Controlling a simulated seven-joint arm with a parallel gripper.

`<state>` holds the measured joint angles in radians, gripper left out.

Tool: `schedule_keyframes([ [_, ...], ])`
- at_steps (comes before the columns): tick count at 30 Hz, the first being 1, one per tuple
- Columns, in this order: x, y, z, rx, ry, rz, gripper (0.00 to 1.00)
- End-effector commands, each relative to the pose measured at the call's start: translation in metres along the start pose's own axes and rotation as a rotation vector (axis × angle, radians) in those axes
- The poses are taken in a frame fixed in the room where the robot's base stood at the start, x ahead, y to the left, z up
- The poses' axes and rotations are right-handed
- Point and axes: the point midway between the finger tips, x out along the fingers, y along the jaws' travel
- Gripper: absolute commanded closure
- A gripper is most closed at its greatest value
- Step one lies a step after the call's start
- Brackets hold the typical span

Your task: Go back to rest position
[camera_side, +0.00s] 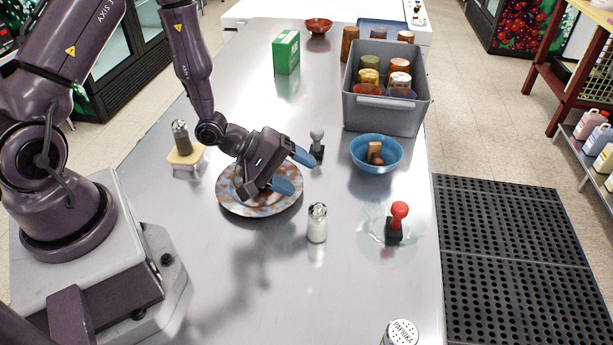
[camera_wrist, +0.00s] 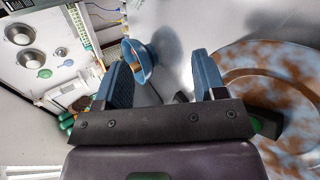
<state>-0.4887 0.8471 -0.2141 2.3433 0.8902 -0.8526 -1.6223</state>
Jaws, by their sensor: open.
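My gripper (camera_side: 296,172) is open, its two blue fingers apart with nothing between them. In the side view it hangs low over a brown-and-white speckled plate (camera_side: 232,204) and points to the right. In the wrist view the two fingers (camera_wrist: 163,85) stand apart, with part of the speckled plate (camera_wrist: 285,75) at the right. A blue bowl (camera_wrist: 143,58) shows beyond the fingers in that view. My wrist hides part of the plate in the side view.
A grey bin (camera_side: 384,117) of glasses and a green box (camera_side: 286,52) stand farther back.

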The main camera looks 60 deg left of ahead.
Motion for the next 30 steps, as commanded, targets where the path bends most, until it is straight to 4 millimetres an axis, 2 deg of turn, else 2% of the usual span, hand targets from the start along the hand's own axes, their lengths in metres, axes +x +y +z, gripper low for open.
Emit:
schedule_keyframes([
  [1,-0.009,0.016,-0.009,0.125,0.058,-0.05,0.36],
  [6,-0.048,0.057,-0.032,0.471,0.233,-0.25,0.36],
  [10,-0.087,0.09,-0.034,0.671,0.329,-0.394,0.36],
  [13,-0.121,0.111,-0.025,0.789,0.371,-0.495,0.36],
  [18,-0.178,0.134,0.006,0.939,0.368,-0.628,0.36],
  [24,-0.235,0.139,0.061,1.083,0.245,-0.688,0.36],
  [30,-0.266,0.13,0.104,1.197,0.102,-0.668,0.36],
])
